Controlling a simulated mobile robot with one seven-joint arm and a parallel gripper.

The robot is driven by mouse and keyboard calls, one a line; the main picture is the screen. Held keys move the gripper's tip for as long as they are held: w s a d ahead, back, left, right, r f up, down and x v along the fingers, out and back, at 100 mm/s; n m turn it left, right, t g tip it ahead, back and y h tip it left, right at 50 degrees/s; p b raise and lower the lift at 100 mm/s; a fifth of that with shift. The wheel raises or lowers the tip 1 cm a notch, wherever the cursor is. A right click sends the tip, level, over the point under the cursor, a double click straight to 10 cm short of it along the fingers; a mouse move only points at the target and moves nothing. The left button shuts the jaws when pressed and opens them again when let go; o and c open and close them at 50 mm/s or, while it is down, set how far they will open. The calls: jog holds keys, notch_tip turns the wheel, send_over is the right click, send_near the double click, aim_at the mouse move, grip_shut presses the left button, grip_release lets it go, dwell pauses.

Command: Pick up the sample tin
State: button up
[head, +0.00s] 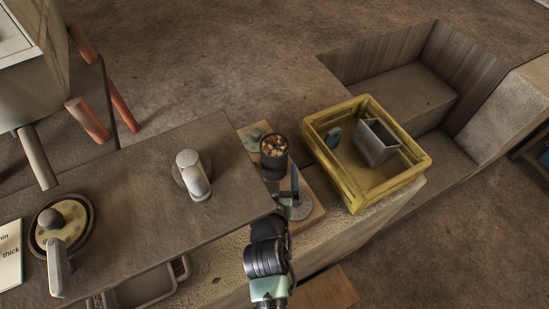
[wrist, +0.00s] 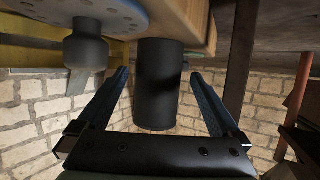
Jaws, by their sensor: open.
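A dark round tin (head: 274,158) with brownish pieces in its open top stands on a wooden board in the head view; I take it as the sample tin. My gripper (head: 283,182) is open close beside it, on its near side. In the wrist view, which looks upside down, a dark cylinder (wrist: 157,85), seemingly the tin, shows between the two open fingers of my gripper (wrist: 160,82). There are gaps on both sides, and I cannot tell how deep it sits between them.
The wooden board (head: 309,220) also carries a grey disc (head: 299,209) and a small greenish knobbed piece (head: 254,138). A yellow crate (head: 352,201) holding a grey metal box (head: 375,144) stands close on the right. A silver-topped fitting (head: 194,178) stands on the brown bench at left.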

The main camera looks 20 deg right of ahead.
aim_at(274, 147)
jog(key=x, duration=0.4)
jog(key=shift+d, duration=0.1)
jog(key=shift+c, duration=0.2)
jog(key=shift+r, duration=0.1)
grip_shut()
